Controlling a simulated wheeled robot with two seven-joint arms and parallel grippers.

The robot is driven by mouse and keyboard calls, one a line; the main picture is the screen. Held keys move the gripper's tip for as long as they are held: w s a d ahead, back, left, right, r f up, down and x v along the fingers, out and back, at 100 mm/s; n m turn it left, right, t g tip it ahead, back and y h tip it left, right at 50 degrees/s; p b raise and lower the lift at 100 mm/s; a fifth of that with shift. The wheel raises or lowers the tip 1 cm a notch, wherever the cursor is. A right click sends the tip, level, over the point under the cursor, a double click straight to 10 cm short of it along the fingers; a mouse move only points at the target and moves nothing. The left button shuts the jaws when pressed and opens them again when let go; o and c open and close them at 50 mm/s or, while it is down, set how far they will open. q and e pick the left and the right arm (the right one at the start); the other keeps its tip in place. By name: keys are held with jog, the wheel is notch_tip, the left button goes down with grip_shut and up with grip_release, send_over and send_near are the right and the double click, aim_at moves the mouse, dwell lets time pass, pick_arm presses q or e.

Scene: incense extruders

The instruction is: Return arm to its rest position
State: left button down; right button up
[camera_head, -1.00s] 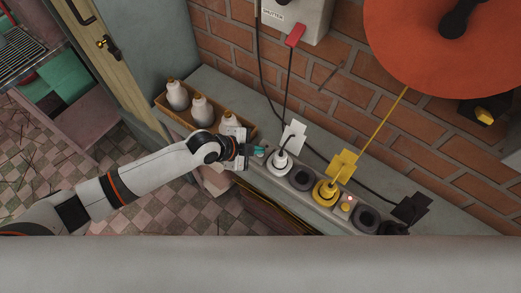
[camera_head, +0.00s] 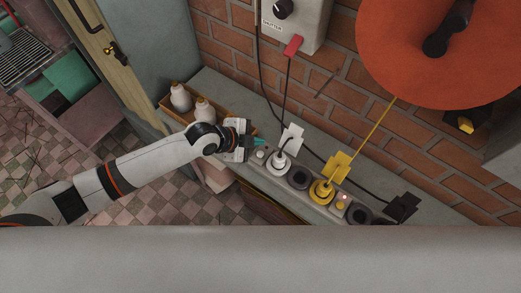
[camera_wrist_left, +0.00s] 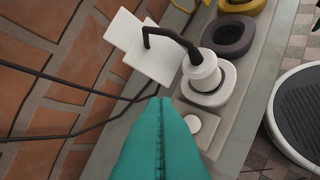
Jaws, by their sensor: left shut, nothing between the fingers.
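My left arm comes in from the left in the head view. My left gripper (camera_head: 260,141) is over the grey ledge, just left of the power strip. Its teal fingers (camera_wrist_left: 160,140) are closed together with nothing between them in the left wrist view. They point toward a white plug (camera_wrist_left: 203,75) seated in the strip and stay apart from it. The white plug also shows in the head view (camera_head: 278,162), with a white tag (camera_head: 291,139) on its cord. My right gripper does not show.
A wooden tray (camera_head: 170,103) with white bottles (camera_head: 181,97) stands behind my wrist. A brick wall (camera_head: 345,110) bears a grey box (camera_head: 296,22) and a red disc (camera_head: 425,50).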

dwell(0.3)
pick_arm(q)
jog(key=s+d+r+n, duration=0.2)
jog(key=s+r+n, duration=0.2)
jog(key=s+n, duration=0.3)
jog(key=s+a+n+g+y, duration=0.1)
jog(key=s+a+n+y, duration=0.45)
jog(key=a, duration=0.55)
jog(key=s+a+n+y, duration=0.2)
jog(key=s+a+n, duration=0.5)
jog(key=s+a, duration=0.25)
notch_tip(320, 180, down, 27)
jog(key=g+b, duration=0.1)
jog(key=b, duration=0.2)
jog(key=s+a+f+b, duration=0.1)
jog(key=s+a+f, duration=0.1)
jog(key=s+f, duration=0.6)
jog(key=s+a+f+g+b, duration=0.1)
jog(key=s+f+b, duration=0.1)
jog(key=s+f, duration=0.6)
notch_tip(320, 180, down, 5)
jog(key=shift+s+a+f+m+g, duration=0.1)
jog(key=shift+s+a+m+g, duration=0.2)
jog(key=shift+s+a+m, duration=0.15)
